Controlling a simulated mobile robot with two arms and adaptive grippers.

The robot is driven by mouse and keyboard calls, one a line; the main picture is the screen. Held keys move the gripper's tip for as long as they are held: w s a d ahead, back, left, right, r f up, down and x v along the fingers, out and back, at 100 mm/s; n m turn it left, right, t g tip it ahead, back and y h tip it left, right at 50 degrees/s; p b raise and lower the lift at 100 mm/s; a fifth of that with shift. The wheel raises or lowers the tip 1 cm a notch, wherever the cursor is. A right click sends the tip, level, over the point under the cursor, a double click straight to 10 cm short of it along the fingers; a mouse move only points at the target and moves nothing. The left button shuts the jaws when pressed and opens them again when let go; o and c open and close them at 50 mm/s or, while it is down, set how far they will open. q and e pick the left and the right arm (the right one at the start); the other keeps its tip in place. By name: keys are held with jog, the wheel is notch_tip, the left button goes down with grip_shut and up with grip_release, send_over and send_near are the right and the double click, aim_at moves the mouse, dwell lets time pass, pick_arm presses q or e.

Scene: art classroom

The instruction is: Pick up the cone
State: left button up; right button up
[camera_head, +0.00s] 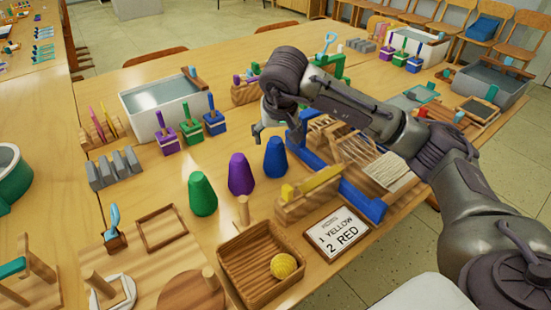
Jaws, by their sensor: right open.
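Three blunt-tipped cones stand upright in a slanting row on the wooden table: a green cone (202,194), a purple cone (241,174) and a blue cone (276,158). My right arm reaches in from the right. Its gripper (275,128) points down and is open and empty, just above and behind the blue cone in the picture. Whether it touches the blue cone cannot be told. Part of the gripper is hidden by my own wrist. My left gripper is not in view.
A wooden tray (232,268) with a yellow ball (284,266) and a sign reading "1 YELLOW 2 RED" (337,234) lie in front. A blue-framed loom (365,203) is right of the blue cone. A water basin (143,123) and small coloured pots (190,133) stand behind.

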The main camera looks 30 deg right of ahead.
jog(key=x, duration=0.4)
jog(key=shift+s+a+f, duration=0.15)
jog(key=shift+s+a, duration=0.05)
jog(key=shift+s, duration=0.1)
jog(key=shift+w+f, duration=0.15)
jog(key=shift+f, duration=0.1)
jog(key=c, duration=0.8)
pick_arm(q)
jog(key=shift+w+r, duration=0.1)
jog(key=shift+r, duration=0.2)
pick_arm(e)
jog(key=c, duration=0.5)
jog(key=shift+r, duration=0.2)
notch_tip(320, 180, up, 4)
jog(key=shift+w+r, duration=0.1)
jog(key=shift+r, duration=0.05)
notch_tip(320, 180, up, 4)
jog(key=shift+r+p, duration=0.15)
jog(key=shift+p, duration=0.15)
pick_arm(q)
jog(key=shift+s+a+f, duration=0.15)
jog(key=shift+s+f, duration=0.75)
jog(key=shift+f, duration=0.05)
pick_arm(e)
jog(key=shift+r, duration=0.55)
